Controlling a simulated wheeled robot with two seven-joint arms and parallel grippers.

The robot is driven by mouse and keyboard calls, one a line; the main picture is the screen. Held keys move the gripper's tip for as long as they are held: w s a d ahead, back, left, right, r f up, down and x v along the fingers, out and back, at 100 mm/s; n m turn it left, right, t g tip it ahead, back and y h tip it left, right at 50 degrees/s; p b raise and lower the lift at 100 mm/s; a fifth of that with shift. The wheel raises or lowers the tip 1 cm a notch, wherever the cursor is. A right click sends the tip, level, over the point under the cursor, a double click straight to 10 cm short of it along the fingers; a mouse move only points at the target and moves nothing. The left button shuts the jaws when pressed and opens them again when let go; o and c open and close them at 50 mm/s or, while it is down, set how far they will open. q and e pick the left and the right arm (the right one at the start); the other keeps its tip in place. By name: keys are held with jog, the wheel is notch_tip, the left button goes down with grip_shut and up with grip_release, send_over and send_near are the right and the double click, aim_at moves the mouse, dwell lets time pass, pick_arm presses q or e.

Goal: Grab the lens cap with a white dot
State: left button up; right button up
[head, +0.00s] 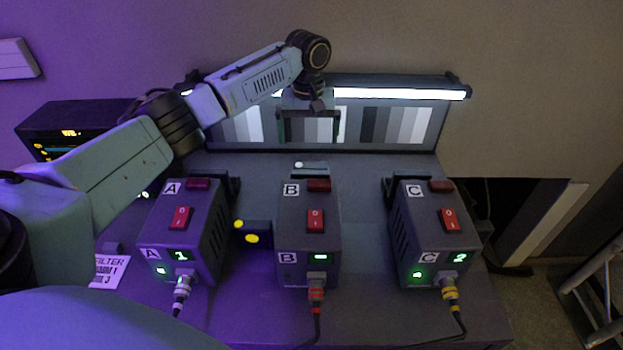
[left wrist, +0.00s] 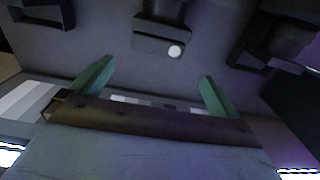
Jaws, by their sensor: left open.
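The lens cap with a white dot (head: 315,167) is a small dark grey piece lying on the table behind box B. Its dot is at its left end in the head view. In the left wrist view the cap (left wrist: 153,43) is at the top middle, its dot to the right. My left gripper (head: 309,138) hangs over the back of the table, in front of the grey-scale panel. Its green fingers (left wrist: 157,69) are wide apart and empty. The cap lies beyond the fingertips in the left wrist view, apart from them. My right gripper is in neither view.
Boxes A (head: 184,232), B (head: 309,240) and C (head: 433,235) with red switches and cables stand in a row. A dark piece with yellow dots (head: 253,230) lies between A and B. A lit grey-scale panel (head: 400,125) stands behind. The table between B and C is clear.

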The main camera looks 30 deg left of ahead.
aim_at(310, 164)
pick_arm(q)
notch_tip(310, 164, down, 4)
jog(key=shift+w+r, duration=0.1)
jog(key=shift+r, duration=0.05)
jog(key=shift+d+f+b, duration=0.15)
jog(key=shift+f+b, duration=0.15)
jog(key=shift+f, duration=1.05)
jog(key=shift+d+f+b, duration=0.1)
jog(key=shift+f+b, duration=0.15)
jog(key=shift+f, duration=1.1)
jog(key=shift+c, duration=0.3)
jog(key=c, duration=0.9)
